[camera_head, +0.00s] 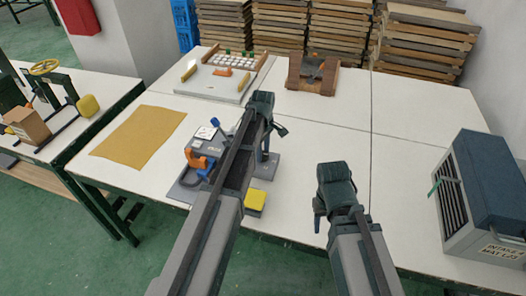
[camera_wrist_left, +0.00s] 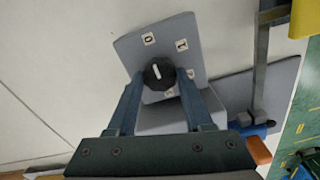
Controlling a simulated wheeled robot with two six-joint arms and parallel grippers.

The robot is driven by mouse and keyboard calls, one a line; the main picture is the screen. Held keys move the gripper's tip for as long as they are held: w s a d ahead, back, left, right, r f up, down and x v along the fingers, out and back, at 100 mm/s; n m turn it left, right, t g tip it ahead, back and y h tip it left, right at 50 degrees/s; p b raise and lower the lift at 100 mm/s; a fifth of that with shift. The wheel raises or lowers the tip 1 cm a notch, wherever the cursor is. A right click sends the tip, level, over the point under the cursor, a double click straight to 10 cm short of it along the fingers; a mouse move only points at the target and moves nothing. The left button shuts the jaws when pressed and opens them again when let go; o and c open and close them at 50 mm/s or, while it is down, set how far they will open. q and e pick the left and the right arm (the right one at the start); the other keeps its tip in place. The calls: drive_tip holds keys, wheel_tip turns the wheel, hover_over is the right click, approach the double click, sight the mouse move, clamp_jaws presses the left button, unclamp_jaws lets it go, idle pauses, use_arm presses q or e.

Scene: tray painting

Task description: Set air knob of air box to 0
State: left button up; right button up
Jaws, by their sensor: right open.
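The air knob (camera_wrist_left: 159,73) is a round black knob on the grey face of the air box (camera_wrist_left: 190,28) in the left wrist view. A 0 label (camera_wrist_left: 149,39) is above it and a 1 label (camera_wrist_left: 181,45) is to the upper right. The knob's pale mark looks tilted up and slightly left, roughly toward 0. My left gripper (camera_wrist_left: 160,84) has its fingers apart, one on each side of the knob; contact is unclear. In the head view my left arm hides much of this area. My right gripper (camera_head: 319,210) is open and empty above the table's front.
The white table (camera_head: 420,130) is clear at centre right. A blue-grey vented machine (camera_head: 490,190) stands at the right. A yellow cloth (camera_head: 138,137) lies at the left. A white tray fixture (camera_head: 215,80) and a brown wooden fixture (camera_head: 312,75) stand at the back.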

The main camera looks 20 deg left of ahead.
use_arm(q)
drive_tip(key=o, duration=0.4)
drive_tip(key=shift+o, duration=0.2)
drive_tip(key=shift+r, duration=0.1)
wheel_tip(320, 180, up, 14)
drive_tip(key=p, duration=1.4)
use_arm(e)
wheel_tip(320, 180, up, 14)
use_arm(q)
drive_tip(key=shift+f, duration=0.2)
use_arm(e)
drive_tip(key=shift+f, duration=0.15)
use_arm(q)
drive_tip(key=s+d+m, duration=0.6)
drive_tip(key=s+m, duration=0.3)
drive_tip(key=s, duration=0.3)
drive_tip(key=s+d+m+y, duration=0.1)
drive_tip(key=s+d+m, duration=0.6)
drive_tip(key=s, duration=0.5)
drive_tip(key=m, duration=0.2)
drive_tip(key=shift+d+m, duration=0.2)
drive_tip(key=shift+m, duration=0.1)
